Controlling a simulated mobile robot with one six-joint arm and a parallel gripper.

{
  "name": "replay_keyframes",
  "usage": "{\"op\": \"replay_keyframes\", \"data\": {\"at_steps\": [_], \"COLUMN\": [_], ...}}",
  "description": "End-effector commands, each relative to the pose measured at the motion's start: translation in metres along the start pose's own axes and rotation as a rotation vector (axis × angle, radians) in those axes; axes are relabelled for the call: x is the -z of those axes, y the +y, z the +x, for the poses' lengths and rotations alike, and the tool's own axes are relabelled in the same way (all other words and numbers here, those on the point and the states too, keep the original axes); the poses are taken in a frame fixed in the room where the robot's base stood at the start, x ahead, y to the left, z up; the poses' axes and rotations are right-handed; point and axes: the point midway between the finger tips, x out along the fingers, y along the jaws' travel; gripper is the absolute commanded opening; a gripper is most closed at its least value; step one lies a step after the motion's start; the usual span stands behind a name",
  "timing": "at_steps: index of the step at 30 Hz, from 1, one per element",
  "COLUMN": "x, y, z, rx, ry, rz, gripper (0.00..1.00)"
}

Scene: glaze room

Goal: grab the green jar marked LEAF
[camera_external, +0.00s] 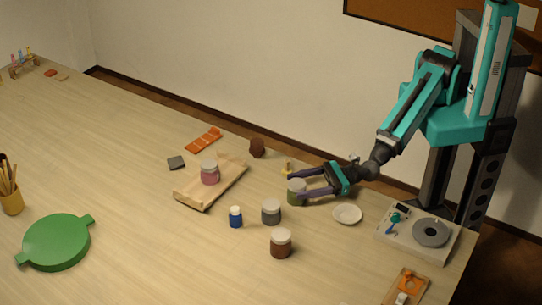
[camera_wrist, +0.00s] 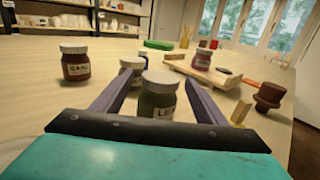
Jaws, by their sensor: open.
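The green jar with a pale lid and a label starting "LE" (camera_wrist: 158,98) stands upright on the table between the two fingers of my gripper (camera_wrist: 160,90) in the wrist view. Its label is partly cut off by the gripper body. In the external view the green jar (camera_external: 296,192) stands at the fingers of my gripper (camera_external: 307,185), which reach from the right on both sides of it. My gripper is open. I cannot tell whether either finger touches the jar.
A grey jar (camera_external: 271,211), a brown jar (camera_external: 281,243) and a small blue bottle (camera_external: 236,217) stand nearby. A pink jar (camera_external: 209,173) stands on a wooden board (camera_external: 190,194). A white dish (camera_external: 347,214) and a turntable device (camera_external: 418,236) are to the right. A green round tray (camera_external: 55,242) is at left.

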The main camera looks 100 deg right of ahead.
Motion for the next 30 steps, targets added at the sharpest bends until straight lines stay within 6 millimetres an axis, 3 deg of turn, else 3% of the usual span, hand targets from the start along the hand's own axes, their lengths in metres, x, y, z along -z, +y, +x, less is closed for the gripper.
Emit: {"op": "replay_keyframes", "data": {"at_steps": [30], "x": [-0.001], "y": [0.001], "z": [0.049], "rx": [0.0], "ry": [0.0], "rz": [0.0], "gripper": [0.66]}}
